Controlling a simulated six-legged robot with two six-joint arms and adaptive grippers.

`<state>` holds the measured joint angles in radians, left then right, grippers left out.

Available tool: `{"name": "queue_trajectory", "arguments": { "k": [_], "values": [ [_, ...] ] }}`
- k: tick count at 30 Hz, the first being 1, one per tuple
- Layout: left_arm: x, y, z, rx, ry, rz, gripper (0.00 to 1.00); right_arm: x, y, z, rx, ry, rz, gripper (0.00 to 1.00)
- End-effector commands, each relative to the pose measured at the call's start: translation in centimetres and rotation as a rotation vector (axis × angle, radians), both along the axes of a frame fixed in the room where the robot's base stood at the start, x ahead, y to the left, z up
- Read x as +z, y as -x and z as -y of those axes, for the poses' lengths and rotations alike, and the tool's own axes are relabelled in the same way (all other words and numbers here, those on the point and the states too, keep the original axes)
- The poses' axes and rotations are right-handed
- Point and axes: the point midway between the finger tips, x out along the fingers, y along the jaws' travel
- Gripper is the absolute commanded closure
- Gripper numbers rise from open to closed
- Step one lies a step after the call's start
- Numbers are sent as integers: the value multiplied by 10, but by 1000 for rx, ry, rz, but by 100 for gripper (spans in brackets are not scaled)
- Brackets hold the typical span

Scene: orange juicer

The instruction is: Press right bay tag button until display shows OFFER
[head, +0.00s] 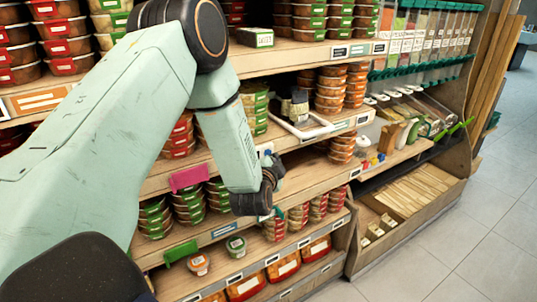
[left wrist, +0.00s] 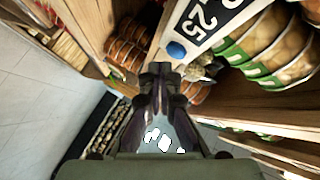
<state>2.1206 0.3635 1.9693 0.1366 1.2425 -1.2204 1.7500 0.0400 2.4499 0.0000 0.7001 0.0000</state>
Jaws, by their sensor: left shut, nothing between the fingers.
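The whole reading is cut off by the frame edge. A round blue button (left wrist: 177,50) sits at the tag's near end. My left gripper (left wrist: 161,70) is shut and empty, its fingertips just below and left of the button in the picture. I cannot tell whether they touch it. In the head view my left gripper (head: 275,168) is at the edge of the middle shelf, and my arm hides most of the tag. My right gripper is not in view.
Stacked food tubs (head: 331,92) fill the shelves around the gripper. A pink tag (head: 189,177) sticks out on the shelf edge to the left. A wooden bin (head: 410,195) stands low on the right. The tiled floor (head: 470,225) is clear.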

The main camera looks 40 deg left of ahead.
Motion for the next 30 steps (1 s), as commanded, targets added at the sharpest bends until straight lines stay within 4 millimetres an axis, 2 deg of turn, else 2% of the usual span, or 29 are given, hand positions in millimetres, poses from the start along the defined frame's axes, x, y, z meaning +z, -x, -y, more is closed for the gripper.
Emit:
{"name": "queue_trajectory", "arguments": {
  "k": [9, 30],
  "values": [
    [1, -2, -8, 2, 0, -1, 100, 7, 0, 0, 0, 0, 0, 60],
    [0, -4, -11, 0, 0, 0, 100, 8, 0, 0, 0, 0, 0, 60]
  ]
}}
